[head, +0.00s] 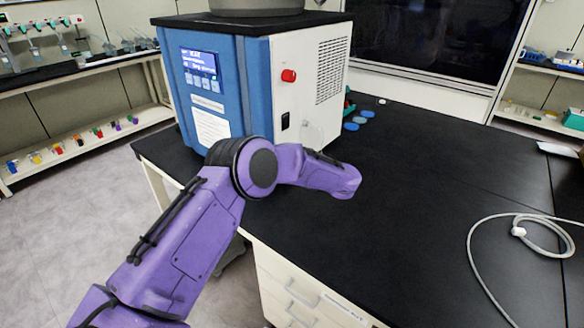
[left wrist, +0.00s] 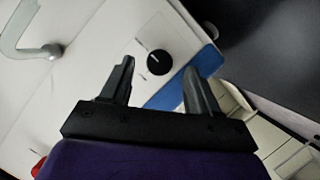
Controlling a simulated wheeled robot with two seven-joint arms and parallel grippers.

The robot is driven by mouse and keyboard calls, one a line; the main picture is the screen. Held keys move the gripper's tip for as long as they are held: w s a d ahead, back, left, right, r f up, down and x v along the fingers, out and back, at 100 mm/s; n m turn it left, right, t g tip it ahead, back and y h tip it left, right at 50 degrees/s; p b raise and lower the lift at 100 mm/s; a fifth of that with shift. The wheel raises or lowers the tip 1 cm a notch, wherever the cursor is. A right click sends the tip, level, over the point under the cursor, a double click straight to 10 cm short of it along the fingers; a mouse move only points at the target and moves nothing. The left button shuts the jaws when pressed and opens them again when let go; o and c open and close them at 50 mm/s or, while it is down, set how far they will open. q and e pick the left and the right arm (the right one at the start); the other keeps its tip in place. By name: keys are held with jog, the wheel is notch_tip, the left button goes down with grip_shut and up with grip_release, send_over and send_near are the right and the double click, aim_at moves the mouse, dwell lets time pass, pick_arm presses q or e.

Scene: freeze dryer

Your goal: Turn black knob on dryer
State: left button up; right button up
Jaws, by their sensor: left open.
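The freeze dryer (head: 270,85) is a blue and white cabinet on the black bench. In the left wrist view, a round black knob (left wrist: 159,62) with a white pointer mark sits on its white panel, near a blue edge. My left gripper (left wrist: 159,68) is open and empty. Its two dark fingers show on either side of the knob in the picture; I cannot tell how far the tips are from the panel. My right gripper is not seen.
Blue discs (head: 359,120) lie behind; a pale hose (head: 475,250) lies at right. The middle of the bench (head: 420,180) is clear.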

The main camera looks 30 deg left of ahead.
pick_arm(q)
jog(key=b+v, duration=0.1)
jog(key=v, duration=0.6)
jog(key=shift+d, duration=0.25)
jog(key=shift+s+r, duration=0.1)
jog(key=shift+r, duration=0.1)
